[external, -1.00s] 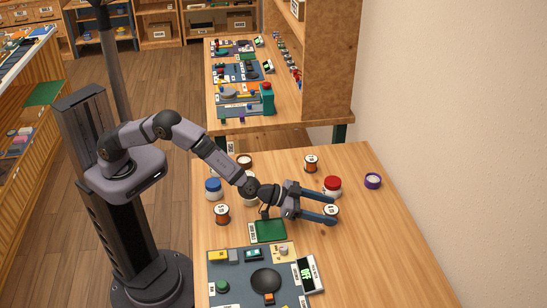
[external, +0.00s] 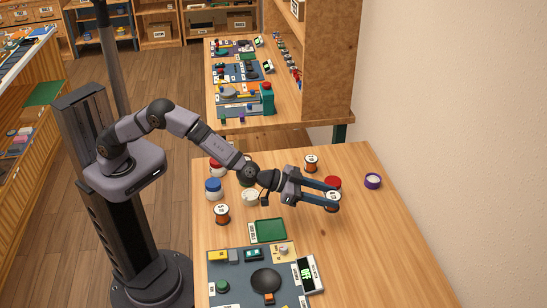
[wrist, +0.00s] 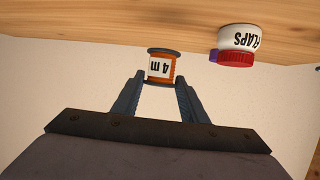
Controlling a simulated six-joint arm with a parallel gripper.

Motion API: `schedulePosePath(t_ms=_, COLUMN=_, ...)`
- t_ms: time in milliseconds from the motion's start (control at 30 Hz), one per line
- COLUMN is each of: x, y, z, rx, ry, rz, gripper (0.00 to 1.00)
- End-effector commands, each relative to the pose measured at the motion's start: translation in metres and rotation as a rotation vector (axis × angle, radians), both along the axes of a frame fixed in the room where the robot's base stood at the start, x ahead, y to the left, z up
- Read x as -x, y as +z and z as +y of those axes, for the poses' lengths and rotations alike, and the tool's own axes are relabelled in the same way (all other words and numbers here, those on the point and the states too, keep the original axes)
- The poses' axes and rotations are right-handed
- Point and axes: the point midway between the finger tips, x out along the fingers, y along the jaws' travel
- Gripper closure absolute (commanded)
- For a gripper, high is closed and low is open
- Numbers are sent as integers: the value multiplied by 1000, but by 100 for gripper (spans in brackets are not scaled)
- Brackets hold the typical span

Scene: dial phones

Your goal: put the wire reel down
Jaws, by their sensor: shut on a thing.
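My gripper (external: 328,196) is shut on an orange wire reel (external: 333,204) with a white label. In the wrist view the reel (wrist: 161,66) sits between the fingertips and its label reads "4 m". In the external view the fingers partly cover it, and the gap between reel and table is hard to judge. Two more wire reels stand on the table, one at the back (external: 311,163) and one at the left (external: 222,214). A green tray (external: 269,231) lies on the near side of my gripper.
A red-lidded jar (external: 333,183) stands close behind the held reel; its label reads "FLAPS" in the wrist view (wrist: 237,42). The table's right front is clear.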

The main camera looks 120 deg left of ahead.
Motion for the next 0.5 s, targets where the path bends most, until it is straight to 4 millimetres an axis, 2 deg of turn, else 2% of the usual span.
schedulePosePath(t_ms=33, x=0, y=13, z=0, rx=0, ry=1, rz=-4, gripper=85)
schedulePosePath(t_ms=200, x=0, y=33, z=0, rx=0, ry=0, rz=-1, gripper=85)
schedulePosePath(t_ms=500, x=0, y=41, z=0, rx=-1, ry=0, rz=-1, gripper=85)
